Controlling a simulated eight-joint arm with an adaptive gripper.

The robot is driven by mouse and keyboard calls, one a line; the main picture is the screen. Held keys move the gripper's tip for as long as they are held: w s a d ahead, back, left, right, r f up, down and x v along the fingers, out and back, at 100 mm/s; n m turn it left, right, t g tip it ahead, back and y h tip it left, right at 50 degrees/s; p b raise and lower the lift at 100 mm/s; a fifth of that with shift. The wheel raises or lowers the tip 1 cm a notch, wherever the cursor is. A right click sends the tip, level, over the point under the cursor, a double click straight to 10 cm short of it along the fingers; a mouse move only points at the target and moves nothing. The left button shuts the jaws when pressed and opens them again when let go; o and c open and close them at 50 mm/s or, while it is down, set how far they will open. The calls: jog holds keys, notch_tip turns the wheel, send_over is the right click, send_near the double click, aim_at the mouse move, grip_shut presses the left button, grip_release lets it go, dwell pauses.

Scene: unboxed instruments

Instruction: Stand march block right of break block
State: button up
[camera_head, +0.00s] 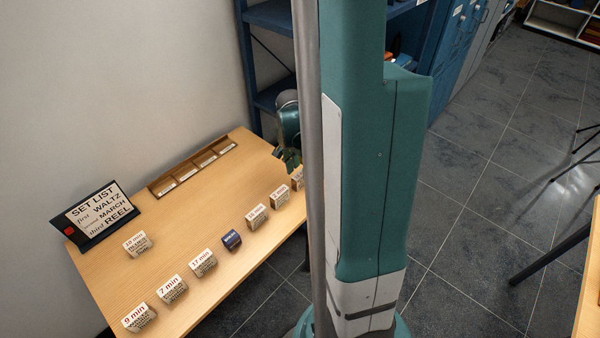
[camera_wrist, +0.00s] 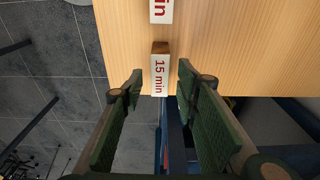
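My gripper (camera_wrist: 160,78) is open in the wrist view, its two green fingers on either side of a small block reading "15 min" (camera_wrist: 159,75), with gaps to both. In the head view my gripper (camera_head: 289,159) is near the table's far right end, partly hidden by my column. Several printed blocks stand in a slanting row, among them a red-lettered "9 min" block (camera_head: 138,318) and a "7 min" block (camera_head: 172,289). A dark blue block (camera_head: 231,240) is in the row. The names under the minutes are too small to read, so I cannot tell which are march or break.
A sign (camera_head: 98,211) lists waltz first, march second, reel third. One block (camera_head: 137,244) stands apart in front of it. A wooden tray with several compartments (camera_head: 193,167) lies along the wall side. Blue shelving (camera_head: 268,60) stands behind the table. The table's middle (camera_head: 200,220) is clear.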

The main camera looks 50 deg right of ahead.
aim_at(298, 176)
notch_tip(298, 176, up, 8)
jog(key=p, duration=0.1)
jog(key=shift+a+f, duration=0.25)
jog(key=shift+a, duration=0.2)
dwell(0.6)
jog(key=s+a+r+n+t, duration=0.1)
jog(key=a+r+n+t, duration=0.1)
jog(key=a+r+n, duration=0.4)
jog(key=s+a+r+n+t+y, duration=0.1)
jog(key=a+r+n, duration=0.5)
jog(key=a, duration=1)
jog(key=s+a+r+n+t, duration=0.2)
jog(key=a+r+n+t, duration=0.2)
jog(key=a, duration=0.8)
notch_tip(298, 176, up, 4)
jog(key=shift+f+n, duration=0.25)
jog(key=shift+n, duration=0.75)
jog(key=shift+s, duration=0.1)
